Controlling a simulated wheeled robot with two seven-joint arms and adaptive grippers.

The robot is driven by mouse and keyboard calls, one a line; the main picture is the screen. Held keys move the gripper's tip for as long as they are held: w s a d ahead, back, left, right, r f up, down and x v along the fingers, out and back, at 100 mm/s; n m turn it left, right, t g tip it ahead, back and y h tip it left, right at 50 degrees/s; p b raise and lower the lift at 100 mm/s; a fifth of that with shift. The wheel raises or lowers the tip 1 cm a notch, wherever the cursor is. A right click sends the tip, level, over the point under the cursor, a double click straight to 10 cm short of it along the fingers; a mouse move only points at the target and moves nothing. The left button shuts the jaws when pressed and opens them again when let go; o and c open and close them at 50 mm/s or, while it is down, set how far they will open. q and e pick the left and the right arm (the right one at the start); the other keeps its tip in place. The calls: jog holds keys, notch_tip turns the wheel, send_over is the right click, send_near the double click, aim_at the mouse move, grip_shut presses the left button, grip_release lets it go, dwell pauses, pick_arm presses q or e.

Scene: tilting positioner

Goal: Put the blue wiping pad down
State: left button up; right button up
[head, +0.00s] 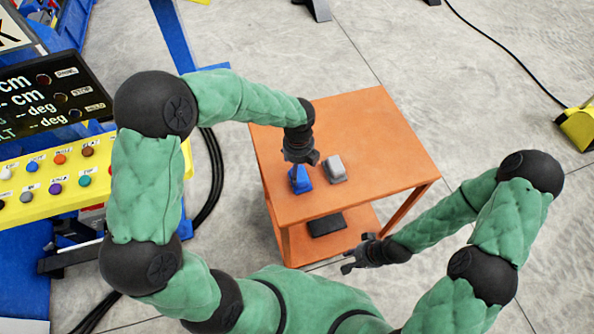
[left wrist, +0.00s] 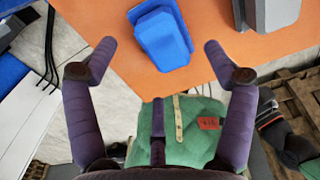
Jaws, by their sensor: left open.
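The blue wiping pad (head: 300,183) rests on the orange table (head: 375,140), near its left front part. In the left wrist view the blue pad (left wrist: 163,38) lies flat with a raised block on top. My left gripper (head: 303,162) is just above and behind the pad in the head view and partly covers it. In the left wrist view the left gripper (left wrist: 160,47) has its fingers spread wide, one on each side of the pad, touching nothing that I can see. My right gripper (head: 348,261) is empty, low by the table's front edge, with its fingers apart.
A grey pad (head: 336,168) stands on the table right of the blue one. A dark flat object (head: 326,222) lies on the lower shelf. A yellow button panel (head: 50,180) and a black display (head: 50,95) stand at left. The table's right and back areas are clear.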

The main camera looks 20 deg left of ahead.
aim_at(299, 174)
pick_arm(q)
notch_tip(299, 174, up, 5)
jog(key=shift+r+p, duration=0.2)
jog(key=shift+p, duration=0.2)
pick_arm(e)
jog(key=shift+r, duration=0.6)
